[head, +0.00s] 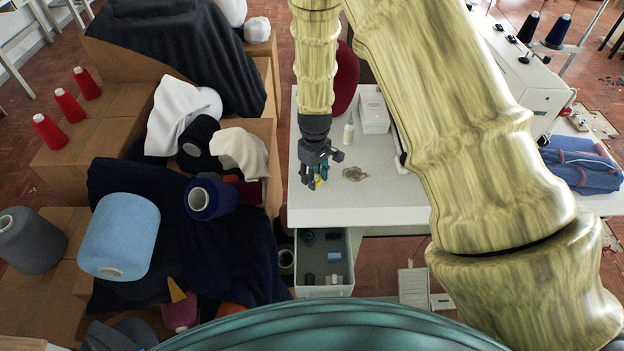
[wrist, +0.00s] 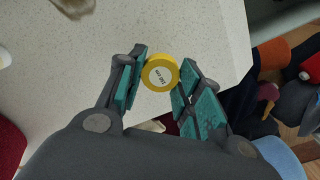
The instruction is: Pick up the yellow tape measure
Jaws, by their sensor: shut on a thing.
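The yellow tape measure (wrist: 160,73) is a small round disc with a white label on its face. In the wrist view it sits between the teal pads of my gripper (wrist: 158,84), which is shut on it. In the head view my gripper (head: 316,182) is over the left part of the white table, and a bit of the yellow tape measure (head: 318,182) shows between the fingers. I cannot tell how far it is above the tabletop.
The white table (head: 385,205) holds a small brownish object (head: 355,174), a small bottle (head: 349,131) and a white box (head: 373,110). An open drawer (head: 325,291) is below the front edge. Boxes with cloth and yarn cones (head: 120,235) crowd the left.

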